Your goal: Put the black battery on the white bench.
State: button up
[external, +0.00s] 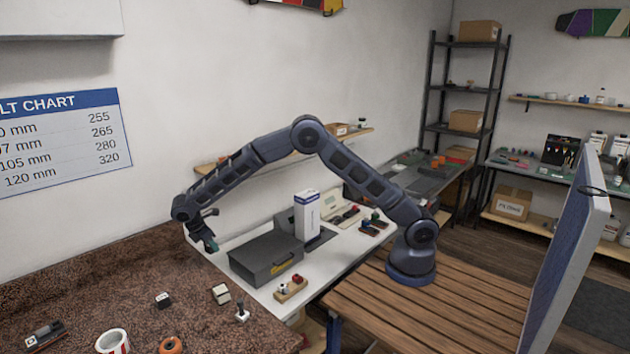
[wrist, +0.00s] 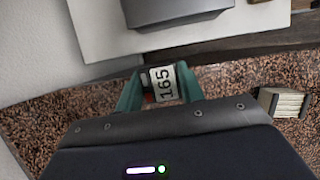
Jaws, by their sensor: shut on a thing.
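My gripper (external: 207,238) is at the left of the external view, above the gap between the speckled brown counter and the white bench (external: 322,264). In the wrist view its green fingers (wrist: 160,92) are shut on a small dark block with a white label reading 165, which looks like the black battery (wrist: 162,84). In the external view the fingers mostly hide the battery. The white bench also shows at the top of the wrist view (wrist: 95,35), beyond the fingers.
A grey case (external: 265,256) and a white-and-blue box (external: 306,216) stand on the white bench, with a wooden block (external: 291,289) near its front. The speckled counter (external: 90,290) holds several small parts and a tape roll (external: 112,341). The bench's front left strip is clear.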

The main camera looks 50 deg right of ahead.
jog(key=w+d+f, duration=0.5)
jog(key=d, duration=0.5)
jog(key=w+d+f, duration=0.4)
jog(key=w+d, duration=0.2)
jog(key=d, duration=0.5)
jog(key=w+d+f, duration=0.5)
jog(key=d, duration=0.6)
jog(key=shift+w+f, duration=0.35)
jog(key=shift+d+f, duration=0.3)
jog(key=shift+f, duration=1.3)
jog(key=o, duration=1)
jog(key=shift+f, duration=0.15)
jog(key=shift+o, duration=0.2)
